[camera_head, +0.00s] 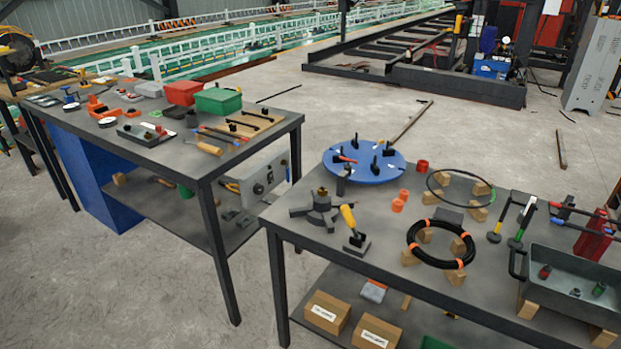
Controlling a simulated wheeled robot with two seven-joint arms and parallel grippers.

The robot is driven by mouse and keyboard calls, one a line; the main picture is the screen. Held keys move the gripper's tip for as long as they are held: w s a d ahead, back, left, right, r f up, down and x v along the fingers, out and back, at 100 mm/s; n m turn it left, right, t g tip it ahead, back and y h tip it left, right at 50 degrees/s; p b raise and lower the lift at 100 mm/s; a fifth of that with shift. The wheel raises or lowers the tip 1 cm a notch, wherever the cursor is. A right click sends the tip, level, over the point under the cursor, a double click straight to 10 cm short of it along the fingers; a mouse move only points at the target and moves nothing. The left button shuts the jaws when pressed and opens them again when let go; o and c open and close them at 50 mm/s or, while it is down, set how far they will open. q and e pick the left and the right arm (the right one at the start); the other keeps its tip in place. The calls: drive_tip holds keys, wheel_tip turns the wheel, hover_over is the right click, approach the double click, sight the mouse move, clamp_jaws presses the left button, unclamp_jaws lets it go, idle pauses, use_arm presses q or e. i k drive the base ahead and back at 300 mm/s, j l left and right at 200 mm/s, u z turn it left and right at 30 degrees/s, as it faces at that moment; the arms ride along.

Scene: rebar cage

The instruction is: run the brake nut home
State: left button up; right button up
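A dark grey three-armed fixture (318,216) stands near the left corner of the near right table. A small brown, brass-like piece (322,191) sits at the top of its centre post. It may be the brake nut, but it is too small to tell, and its thread and seating cannot be made out. A yellow-handled tool or lever (348,217) stands tilted on a dark block just right of the fixture. Neither of my grippers is in view, and nothing touches the fixture.
The near right table (382,243) also holds a blue round plate (381,168) with black clamps, orange cups (399,202), a black coil (411,243) on wooden blocks and a grey tray (565,262). A second table (172,155) with tools and boxes stands left, across open floor.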

sight(321, 193)
drive_tip(key=i+j+z, duration=0.1)
drive_tip(key=j, duration=0.3)
drive_tip(key=i+j+z, duration=0.1)
drive_tip(key=i+j, duration=0.15)
drive_tip(key=j, duration=0.2)
drive_tip(key=i+j+z, duration=0.1)
drive_tip(key=j, duration=0.3)
drive_tip(key=i+j+z, duration=0.1)
drive_tip(key=j, duration=0.35)
drive_tip(key=i+j+z, duration=0.1)
drive_tip(key=j, duration=0.35)
drive_tip(key=i+j+z, duration=0.1)
drive_tip(key=j, duration=0.35)
drive_tip(key=i+j+z, duration=0.1)
drive_tip(key=j, duration=0.4)
drive_tip(key=i, duration=0.05)
